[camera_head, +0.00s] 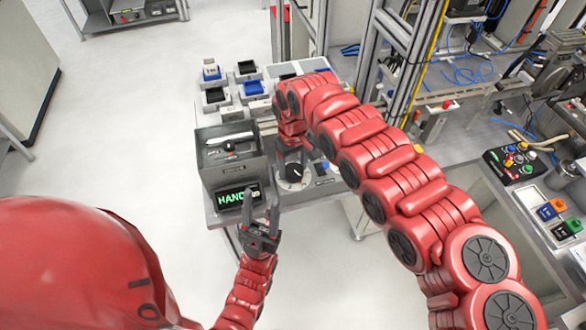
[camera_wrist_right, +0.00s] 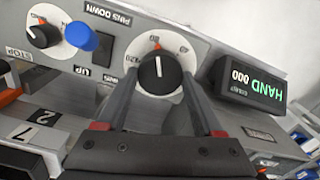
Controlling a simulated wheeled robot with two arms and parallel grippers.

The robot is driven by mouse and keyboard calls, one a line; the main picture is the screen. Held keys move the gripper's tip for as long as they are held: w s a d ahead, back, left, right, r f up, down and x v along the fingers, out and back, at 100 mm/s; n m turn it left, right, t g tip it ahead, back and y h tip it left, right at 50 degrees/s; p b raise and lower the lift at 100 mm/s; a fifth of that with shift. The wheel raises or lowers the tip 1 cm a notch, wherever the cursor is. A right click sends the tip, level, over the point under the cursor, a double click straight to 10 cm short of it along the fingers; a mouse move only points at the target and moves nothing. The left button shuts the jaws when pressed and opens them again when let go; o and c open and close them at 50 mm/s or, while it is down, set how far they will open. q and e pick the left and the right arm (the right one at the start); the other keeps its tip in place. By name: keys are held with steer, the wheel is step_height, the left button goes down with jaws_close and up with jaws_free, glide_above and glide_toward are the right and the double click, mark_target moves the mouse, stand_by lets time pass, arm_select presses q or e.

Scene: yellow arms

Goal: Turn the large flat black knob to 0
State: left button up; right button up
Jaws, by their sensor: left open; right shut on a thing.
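The dial's numbers are too small to read surely. My right gripper (camera_head: 291,155) comes down over the knob from above; in the wrist view (camera_wrist_right: 161,84) its two fingers are closed on the knob's sides. My left gripper (camera_head: 261,212) is open and empty, in front of the panel's near edge beside the HAND display.
A display reading HAND (camera_wrist_right: 252,83) stands beside the knob. A smaller black knob (camera_wrist_right: 43,35) and a blue button (camera_wrist_right: 80,36) are on the same panel. Several small bins (camera_head: 215,96) lie behind.

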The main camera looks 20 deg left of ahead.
steer(key=m+b, duration=0.1)
steer(key=m, duration=0.3)
steer(key=shift+w+m+b, duration=0.1)
steer(key=shift+m+b, duration=0.2)
steer(key=shift+b, duration=0.05)
steer(key=m+b, duration=0.1)
steer(key=m, duration=0.2)
steer(key=shift+d+m+b, duration=0.1)
steer(key=shift+m+b, duration=0.2)
steer(key=shift+m, duration=1.4)
steer(key=shift+r+m, duration=0.15)
steer(key=shift+m, duration=0.65)
steer(key=m+p, duration=0.1)
steer(key=m, duration=0.3)
steer(key=shift+m, duration=0.3)
steer(key=m+p, duration=0.1)
steer(key=m, duration=0.4)
steer(key=shift+m+p, duration=0.3)
steer(key=shift+d, duration=0.1)
